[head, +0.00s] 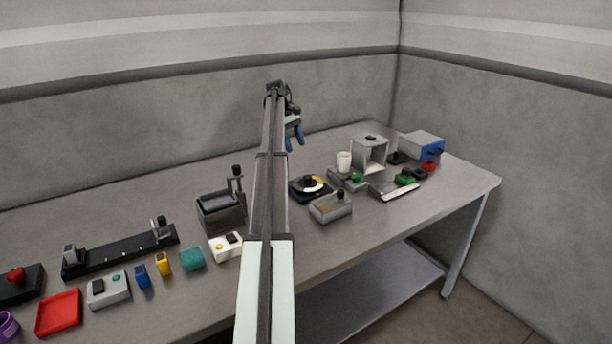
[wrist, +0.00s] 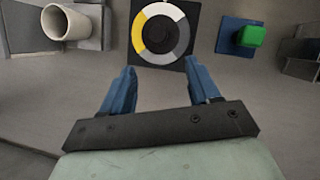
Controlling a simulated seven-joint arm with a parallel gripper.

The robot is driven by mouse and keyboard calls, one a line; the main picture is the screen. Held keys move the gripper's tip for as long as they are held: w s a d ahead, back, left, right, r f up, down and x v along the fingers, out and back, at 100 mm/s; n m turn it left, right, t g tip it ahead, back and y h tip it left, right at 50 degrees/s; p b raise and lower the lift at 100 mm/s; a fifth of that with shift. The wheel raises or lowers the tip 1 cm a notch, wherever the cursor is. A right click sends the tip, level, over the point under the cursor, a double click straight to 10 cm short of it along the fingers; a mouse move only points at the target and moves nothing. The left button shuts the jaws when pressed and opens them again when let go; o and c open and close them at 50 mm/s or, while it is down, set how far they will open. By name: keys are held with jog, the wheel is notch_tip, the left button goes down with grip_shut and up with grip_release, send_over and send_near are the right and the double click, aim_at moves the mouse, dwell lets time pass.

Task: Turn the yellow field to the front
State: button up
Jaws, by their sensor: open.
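A round dial with a black centre knob (head: 308,181) sits on a black square plate (head: 297,194) near the middle of the table. In the wrist view the plate (wrist: 186,62) is straight beyond my fingers. The dial's ring has yellow, white and grey fields. The yellow field (wrist: 139,34) is on the left of the ring in the wrist view; in the head view it (head: 319,181) is on the right and far side. My gripper (head: 294,141) is open and empty above the table, its blue fingers (wrist: 160,88) apart and not touching the dial.
A white cup (wrist: 66,22) stands left of the dial in the wrist view, and a green block on a blue base (wrist: 239,37) is to its right. In the head view a grey box (head: 331,208) stands just in front of the dial, and a dark bin (head: 221,214) stands to the left.

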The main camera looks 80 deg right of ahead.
aim_at(307, 176)
jog(key=s+f, duration=0.1)
jog(key=f, duration=0.3)
jog(key=s+a+f+n, duration=0.1)
jog(key=s+f, duration=0.1)
jog(key=f, duration=0.2)
jog(key=s+f+n, duration=0.1)
jog(key=s+f, duration=0.1)
jog(key=f, duration=0.2)
jog(key=shift+s+a+f, duration=0.1)
jog(key=shift+a+f, duration=0.2)
jog(key=shift+f, duration=0.05)
jog(key=c, duration=1)
